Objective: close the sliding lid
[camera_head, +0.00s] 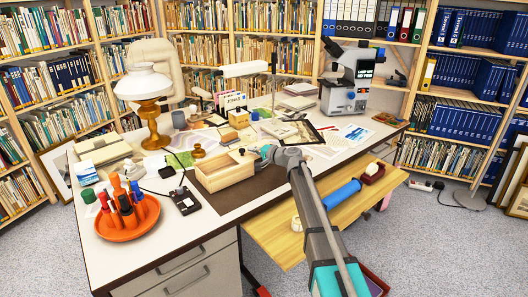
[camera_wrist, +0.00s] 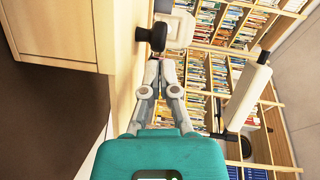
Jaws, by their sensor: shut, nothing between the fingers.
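The light wooden box (camera_head: 224,176) stands on the desk with its inside showing open from above. A pale wooden lid (camera_wrist: 126,70) extends from the box in the wrist view, where the box wall (camera_wrist: 55,28) fills the upper left. A dark round knob (camera_wrist: 151,37) stands on the lid; it also shows small in the head view (camera_head: 242,151). My gripper (camera_head: 257,152) is at the box's right end, close to the knob. In the wrist view its fingertips (camera_wrist: 161,60) are together, empty, just below the knob in the picture; whether they touch it I cannot tell.
An orange tray (camera_head: 118,226) of pens and a black device (camera_head: 185,201) lie left of the box. A lamp (camera_head: 149,100) and small stamp (camera_head: 198,151) stand behind. A microscope (camera_head: 346,82) is at the back right. A pulled-out wooden board (camera_head: 280,237) lies below my arm.

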